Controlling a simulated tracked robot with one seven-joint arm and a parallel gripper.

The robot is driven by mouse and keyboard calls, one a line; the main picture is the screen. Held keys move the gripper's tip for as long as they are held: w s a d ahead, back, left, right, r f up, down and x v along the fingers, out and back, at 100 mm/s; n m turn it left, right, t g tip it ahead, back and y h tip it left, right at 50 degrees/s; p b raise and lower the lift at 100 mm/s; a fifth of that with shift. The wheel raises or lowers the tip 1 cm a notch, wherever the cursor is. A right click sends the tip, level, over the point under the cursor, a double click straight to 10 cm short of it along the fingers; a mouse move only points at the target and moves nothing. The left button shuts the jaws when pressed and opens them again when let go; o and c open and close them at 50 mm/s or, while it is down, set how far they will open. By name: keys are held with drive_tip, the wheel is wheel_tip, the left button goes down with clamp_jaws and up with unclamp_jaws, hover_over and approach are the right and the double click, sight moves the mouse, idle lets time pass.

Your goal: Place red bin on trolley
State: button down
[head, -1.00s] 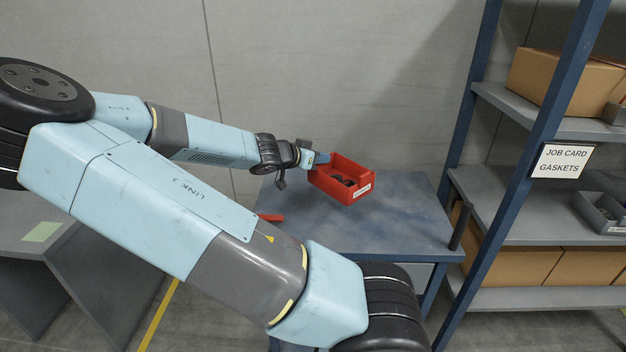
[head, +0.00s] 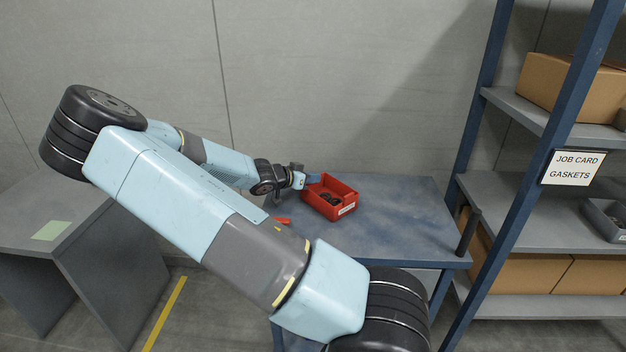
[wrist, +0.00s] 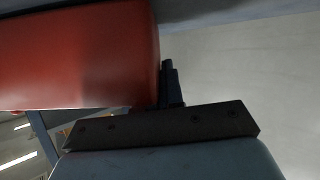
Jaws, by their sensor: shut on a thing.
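The red bin (head: 332,201) holds dark round parts and carries a white label on its front. My gripper (head: 311,180) is shut on the bin's left rear wall. The bin is over the blue trolley top (head: 400,222), level or nearly so; I cannot tell whether its base touches the surface. In the wrist view the bin (wrist: 80,55) fills the upper left, with the dark gripper parts (wrist: 172,88) against its edge. The fingertips are mostly hidden.
A blue-framed shelf rack (head: 520,210) with cartons and a grey bin (head: 606,218) stands at the right. A sign (head: 573,167) reads "JOB CARD GASKETS". A grey table (head: 85,225) is at the left. A small red item (head: 283,221) lies at the trolley's left edge. The trolley's right side is clear.

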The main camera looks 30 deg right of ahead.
drive_tip(key=shift+f, duration=0.2)
drive_tip(key=c, duration=1.3)
unclamp_jaws()
drive_tip(key=shift+o, duration=0.2)
